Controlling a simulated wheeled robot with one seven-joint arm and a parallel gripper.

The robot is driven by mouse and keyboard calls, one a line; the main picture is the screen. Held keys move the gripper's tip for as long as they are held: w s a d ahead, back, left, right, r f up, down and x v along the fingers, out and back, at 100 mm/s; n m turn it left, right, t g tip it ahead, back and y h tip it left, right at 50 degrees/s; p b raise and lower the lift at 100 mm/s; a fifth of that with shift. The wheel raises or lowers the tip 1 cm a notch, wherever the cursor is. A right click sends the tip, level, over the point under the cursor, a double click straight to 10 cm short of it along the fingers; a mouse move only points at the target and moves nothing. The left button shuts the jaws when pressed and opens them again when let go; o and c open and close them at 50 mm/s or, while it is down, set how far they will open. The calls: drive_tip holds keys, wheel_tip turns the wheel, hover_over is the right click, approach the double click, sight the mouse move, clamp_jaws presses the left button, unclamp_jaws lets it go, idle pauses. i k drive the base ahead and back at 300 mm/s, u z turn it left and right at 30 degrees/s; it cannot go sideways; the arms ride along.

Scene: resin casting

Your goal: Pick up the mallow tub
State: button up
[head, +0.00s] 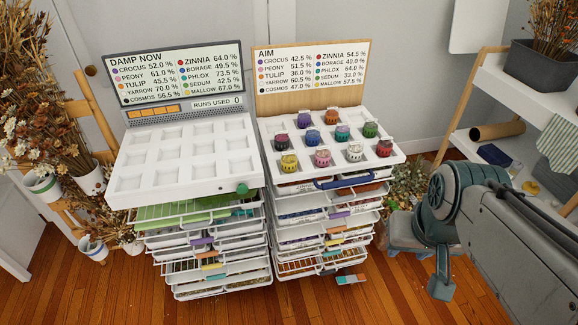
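Several small coloured tubs sit in the white tray (268,130) on the right-hand stand. A yellow tub (289,163) stands at its front left. The colour dot beside Mallow on the boards looks yellowish, so this may be the mallow tub, but no tub label is readable. My gripper (440,288) hangs at the right, apart from the tray and tubs. Its fingers are too small and dark to tell whether they are open or shut.
The left stand has an empty white compartment tray (185,155) with a green knob (242,188). Wire drawers (215,250) fill both stands. A blue handle (343,182) fronts the right tray. A shelf (488,150) stands right, dried flowers (45,120) left.

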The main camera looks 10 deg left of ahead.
sight(289, 157)
drive_tip(key=u, duration=0.7)
drive_tip(key=i, duration=1.15)
drive_tip(key=z, duration=1.85)
drive_tip(key=k, duration=0.8)
drive_tip(key=u, duration=0.9)
drive_tip(key=i, duration=0.45)
drive_tip(key=z, duration=0.15)
